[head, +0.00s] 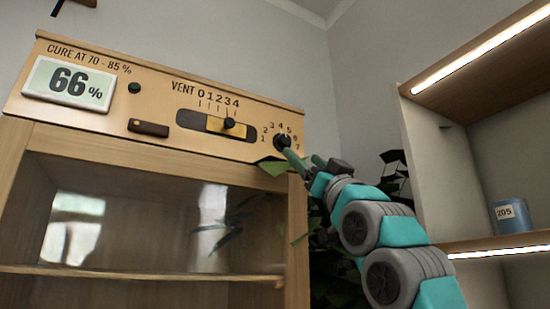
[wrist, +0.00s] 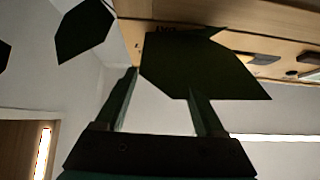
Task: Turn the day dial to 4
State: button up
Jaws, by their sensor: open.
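The day dial (head: 281,141) is a small dark round knob at the right end of the wooden cabinet's front panel. Numbers run around it from 1 at the left over 4 near the top to 7 at the right. Where its pointer stands is too small and covered to tell. My gripper (head: 288,151) reaches up from the lower right, its green fingertips at the dial and partly over it; contact cannot be told. In the wrist view, my gripper (wrist: 163,84) has its two fingers apart, and a dark leaf (wrist: 215,68) covers the space between and beyond them, hiding the dial.
The vent slider (head: 229,123) stands near 3, left of the dial. A display (head: 68,83) reads 66%. Plant leaves (head: 322,238) surround my arm. A shelf with a blue can (head: 511,215) stands right.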

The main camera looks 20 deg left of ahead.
aim_at(286, 142)
jog(key=p+x, duration=0.1)
jog(key=x, duration=0.4)
jog(key=shift+a+r+p, duration=0.1)
jog(key=shift+a+p, duration=0.05)
jog(key=shift+p, duration=0.25)
jog(key=shift+w+a+r+p, duration=0.1)
jog(key=shift+a+r+p, duration=0.15)
jog(key=shift+r+p, duration=0.15)
jog(key=shift+p+x, duration=0.45)
jog(key=shift+x, duration=0.45)
jog(key=shift+w+f, duration=0.1)
jog(key=shift+w, duration=0.05)
jog(key=shift+c, duration=0.3)
grip_shut()
